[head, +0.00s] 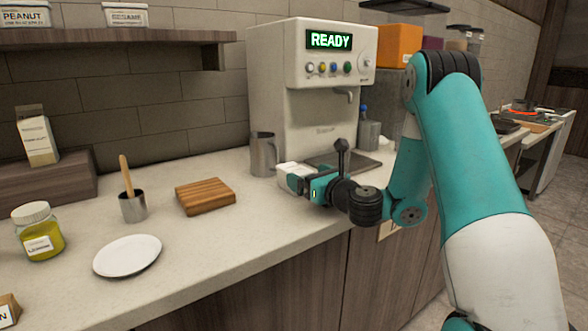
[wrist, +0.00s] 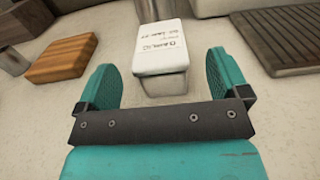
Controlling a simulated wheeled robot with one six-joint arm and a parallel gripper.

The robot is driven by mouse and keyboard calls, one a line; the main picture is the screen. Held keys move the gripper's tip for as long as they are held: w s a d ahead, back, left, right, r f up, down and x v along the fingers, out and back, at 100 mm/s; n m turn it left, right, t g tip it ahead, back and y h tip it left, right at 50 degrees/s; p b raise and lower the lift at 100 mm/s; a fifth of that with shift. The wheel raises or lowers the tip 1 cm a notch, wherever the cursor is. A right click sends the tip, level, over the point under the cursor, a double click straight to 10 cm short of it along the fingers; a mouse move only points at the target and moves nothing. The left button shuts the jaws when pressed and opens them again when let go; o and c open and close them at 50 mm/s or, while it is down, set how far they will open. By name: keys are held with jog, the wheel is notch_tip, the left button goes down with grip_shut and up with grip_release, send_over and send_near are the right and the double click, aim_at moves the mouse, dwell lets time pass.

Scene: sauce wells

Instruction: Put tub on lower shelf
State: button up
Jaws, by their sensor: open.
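A tub (wrist: 160,62) with a white lid and dark print, upside down in the wrist view, stands on the counter; the print seems to read "GARLIC". My gripper (wrist: 161,72) is open, its two teal fingers on either side of the tub with gaps visible on both sides. A wooden wall shelf (head: 190,36) at top left bears white tubs, one marked "PEANUT" (head: 25,14). I cannot tell whether this is the lower shelf.
A metal pitcher (head: 263,155) stands just behind the tub, near the coffee machine (head: 270,100). A wooden board (head: 205,196), a cup with a wooden utensil (head: 132,206), a white plate (head: 127,256) and a yellow jar (head: 40,235) stand to the left.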

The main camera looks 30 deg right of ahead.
aim_at(297, 169)
jog(key=shift+w+r+p, duration=0.2)
jog(key=shift+w+p, duration=0.35)
jog(key=shift+p, duration=0.15)
jog(key=w+p, duration=0.2)
jog(key=w, duration=0.1)
jog(key=shift+w+a, duration=0.15)
jog(key=shift+w, duration=0.1)
jog(key=shift+w+f, duration=0.2)
jog(key=shift+w, duration=0.15)
jog(key=shift+c, duration=0.4)
jog(key=c, duration=1.2)
notch_tip(297, 169, up, 20)
jog(key=p, duration=0.8)
